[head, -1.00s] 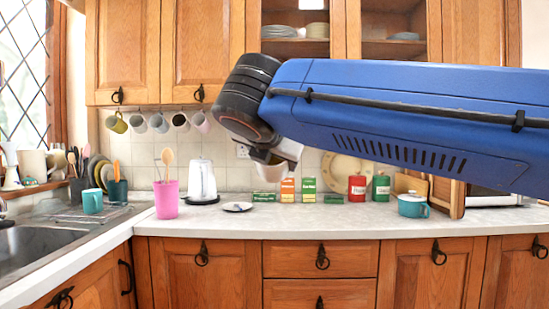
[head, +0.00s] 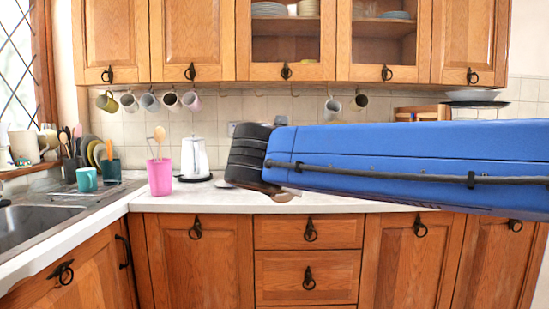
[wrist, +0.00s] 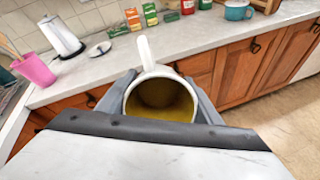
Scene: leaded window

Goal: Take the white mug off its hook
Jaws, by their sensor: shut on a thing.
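The white mug (wrist: 163,108) is in my gripper (wrist: 160,82), seen in the wrist view. Its open mouth faces the wrist camera, its inside looks yellowish, and its handle points up in the picture. The two grey fingers are shut on the mug, one on each side. It hangs clear of any hook, with the counter beyond it. In the head view my gripper (head: 284,195) shows only in part below the dark wrist, and the mug is hidden there.
The counter holds a pink cup (head: 159,177), a kettle (head: 195,158) and, in the wrist view, boxes (wrist: 133,19) and a teal pot (wrist: 238,10). The floor (wrist: 290,95) is clear.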

